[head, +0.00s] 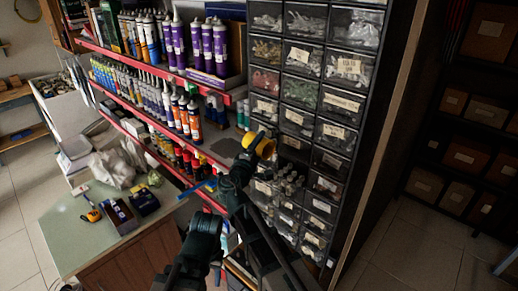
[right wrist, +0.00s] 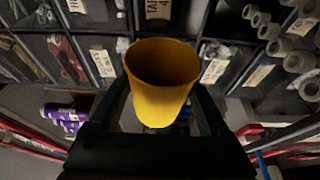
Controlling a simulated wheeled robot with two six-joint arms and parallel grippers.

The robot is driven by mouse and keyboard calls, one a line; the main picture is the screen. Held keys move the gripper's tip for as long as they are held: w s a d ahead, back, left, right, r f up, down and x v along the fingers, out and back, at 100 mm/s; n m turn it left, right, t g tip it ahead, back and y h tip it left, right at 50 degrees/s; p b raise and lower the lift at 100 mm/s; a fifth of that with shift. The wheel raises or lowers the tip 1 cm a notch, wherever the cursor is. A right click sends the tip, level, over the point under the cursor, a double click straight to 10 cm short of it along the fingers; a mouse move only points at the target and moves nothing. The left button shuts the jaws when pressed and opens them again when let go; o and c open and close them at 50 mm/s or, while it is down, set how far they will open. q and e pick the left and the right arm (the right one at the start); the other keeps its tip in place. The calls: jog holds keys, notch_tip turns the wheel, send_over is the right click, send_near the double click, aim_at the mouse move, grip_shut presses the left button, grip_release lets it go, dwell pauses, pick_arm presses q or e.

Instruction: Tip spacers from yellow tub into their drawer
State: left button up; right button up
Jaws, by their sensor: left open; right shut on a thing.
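My right gripper (head: 247,163) is shut on the yellow tub (head: 262,146), held in front of the drawer cabinet (head: 336,190). In the right wrist view the tub (right wrist: 162,84) sits between the dark fingers, its mouth partly facing the camera. I see no spacers in the visible part of its inside; its bottom is hidden. In the head view the tub looks tilted, its mouth towards the drawers. Pale cylindrical pieces (head: 290,186) lie in a drawer below right of the tub; I cannot tell whether they are spacers. My left gripper (head: 207,222) is open, low and left, partly obscured.
Shelves of sealant tubes and bottles (head: 180,110) stand left of the cabinet. A counter (head: 85,225) at lower left holds small boxes and a yellow-handled tool. Labelled drawers with small fittings surround the tub. Cardboard boxes (head: 465,155) stand on shelving at right.

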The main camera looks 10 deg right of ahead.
aim_at(262, 149)
jog(key=shift+s+d+r+m+t+h+b, duration=0.15)
jog(key=shift+s+m+h+b, duration=0.15)
jog(key=shift+m, duration=0.45)
jog(key=shift+s+d+m+t+h+b, duration=0.1)
jog(key=shift+s+d+m+h+b, duration=0.1)
jog(key=shift+m+b, duration=0.45)
jog(key=shift+s+d+r+m+t+h+b, duration=0.1)
jog(key=shift+s+d+m+t+h+b, duration=0.1)
jog(key=shift+m, duration=0.7)
jog(key=shift+s+d+r+m+h+b, duration=0.1)
jog(key=shift+s+d+m+h+b, duration=0.1)
jog(key=shift+m, duration=0.45)
jog(key=shift+s+d+r+m+h+b, duration=0.1)
jog(key=shift+s+m+b, duration=0.1)
jog(key=shift+m, duration=0.45)
jog(key=shift+r+p, duration=0.75)
jog(key=shift+p, duration=0.05)
jog(key=shift+f+b, duration=0.9)
jog(key=shift+b, duration=0.05)
jog(key=shift+r, duration=0.15)
